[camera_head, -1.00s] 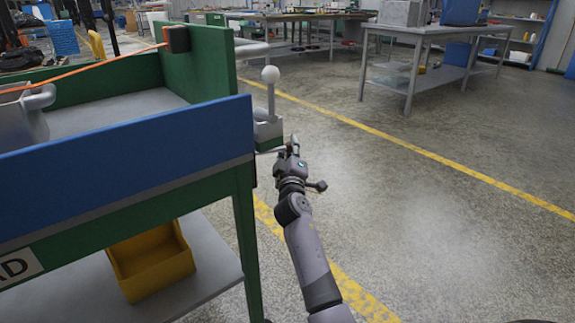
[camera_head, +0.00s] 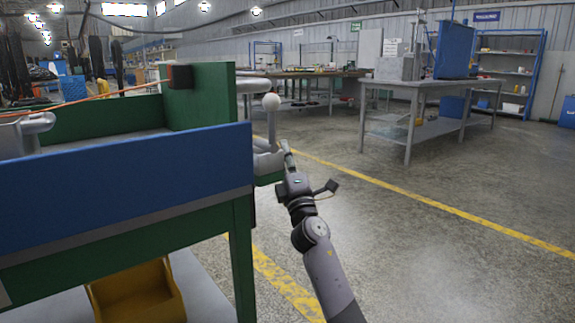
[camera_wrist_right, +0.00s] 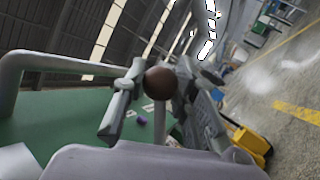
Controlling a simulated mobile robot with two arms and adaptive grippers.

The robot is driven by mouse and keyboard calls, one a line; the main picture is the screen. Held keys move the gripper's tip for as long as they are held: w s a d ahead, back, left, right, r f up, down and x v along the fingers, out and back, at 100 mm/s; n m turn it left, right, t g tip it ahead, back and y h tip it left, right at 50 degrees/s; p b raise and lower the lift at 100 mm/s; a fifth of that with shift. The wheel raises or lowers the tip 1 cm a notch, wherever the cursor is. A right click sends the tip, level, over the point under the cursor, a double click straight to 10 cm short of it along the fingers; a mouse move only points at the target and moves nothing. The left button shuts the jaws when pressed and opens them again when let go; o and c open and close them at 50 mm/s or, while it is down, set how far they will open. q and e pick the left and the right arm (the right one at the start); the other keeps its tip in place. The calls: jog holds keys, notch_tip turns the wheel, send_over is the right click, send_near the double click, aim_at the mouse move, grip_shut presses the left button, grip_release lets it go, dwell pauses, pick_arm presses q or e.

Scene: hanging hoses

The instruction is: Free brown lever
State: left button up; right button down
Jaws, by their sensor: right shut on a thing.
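In the right wrist view the brown ball knob of the brown lever (camera_wrist_right: 160,82) stands in the middle on a thin grey stem. The fingers of my right gripper (camera_wrist_right: 156,103) lie on either side of it, shut on the lever. In the head view my right gripper (camera_head: 286,152) is at the right end of the green and blue workbench, beside the bracket there. The brown knob cannot be made out in that view. My left gripper is in neither view.
The green and blue workbench (camera_head: 120,170) fills the left, with an orange hose (camera_head: 80,102) over it and a yellow bin (camera_head: 140,295) below. A grey table (camera_head: 420,85) stands far back. The floor on the right is clear.

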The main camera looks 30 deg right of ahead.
jog(key=shift+a+r+n+y, duration=0.15)
jog(key=shift+r+n+y, duration=0.15)
jog(key=shift+y, duration=0.1)
jog(key=c, duration=1.2)
grip_release()
jog(key=shift+f, duration=0.1)
jog(key=shift+c, duration=0.2)
jog(key=shift+s+f, duration=0.1)
jog(key=shift+f, duration=0.05)
jog(key=v, duration=1.1)
jog(key=shift+s+f, duration=0.2)
jog(key=shift+f, duration=0.05)
jog(key=shift+a, duration=0.15)
